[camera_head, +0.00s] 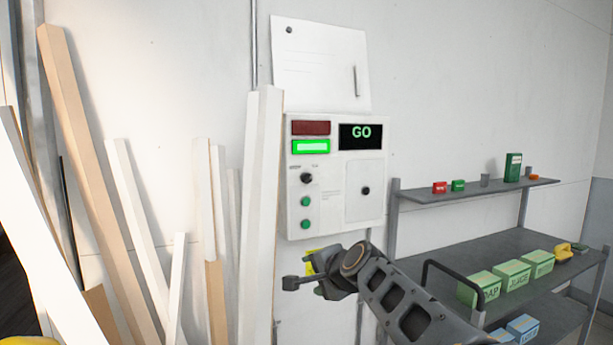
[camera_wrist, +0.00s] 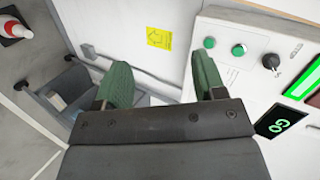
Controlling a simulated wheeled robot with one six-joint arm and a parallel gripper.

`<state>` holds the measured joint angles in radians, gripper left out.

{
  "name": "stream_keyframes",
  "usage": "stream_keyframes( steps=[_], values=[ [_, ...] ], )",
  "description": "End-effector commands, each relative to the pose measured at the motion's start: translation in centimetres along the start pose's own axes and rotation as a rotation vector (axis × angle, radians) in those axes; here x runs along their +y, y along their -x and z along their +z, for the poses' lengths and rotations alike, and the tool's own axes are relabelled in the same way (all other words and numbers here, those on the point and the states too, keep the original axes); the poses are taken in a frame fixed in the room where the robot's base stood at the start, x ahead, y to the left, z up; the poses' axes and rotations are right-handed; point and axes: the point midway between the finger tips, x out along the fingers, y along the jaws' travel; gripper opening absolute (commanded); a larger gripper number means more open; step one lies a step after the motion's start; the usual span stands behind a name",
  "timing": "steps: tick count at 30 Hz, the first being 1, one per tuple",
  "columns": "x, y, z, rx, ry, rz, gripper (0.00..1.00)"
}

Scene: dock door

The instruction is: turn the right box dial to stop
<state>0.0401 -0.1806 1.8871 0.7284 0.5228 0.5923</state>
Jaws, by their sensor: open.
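A white control box (camera_head: 335,220) hangs on the wall in the head view, and its edge shows at the right of the wrist view (camera_wrist: 200,25). The display (camera_head: 361,136) reads GO and the green lamp (camera_head: 311,147) is lit; the red lamp (camera_head: 311,128) is dark. My gripper (camera_wrist: 160,80) is open and empty, below the box, apart from the dial.
Two green buttons (camera_head: 305,213) sit below the dial. A small black knob (camera_head: 365,190) is on the box's right panel. Boards (camera_head: 262,200) lean close on the left.

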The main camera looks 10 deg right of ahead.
Motion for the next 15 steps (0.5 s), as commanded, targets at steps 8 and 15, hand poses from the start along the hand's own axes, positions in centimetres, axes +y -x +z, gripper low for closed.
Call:
stream_keyframes(
  steps=[8,15],
  values=[
    [-13.2,-2.0,-7.5,0.046,-0.687,-0.389,0.64],
    [-17.1,-2.3,-11.3,0.029,-0.995,-0.552,0.64]
  ],
)
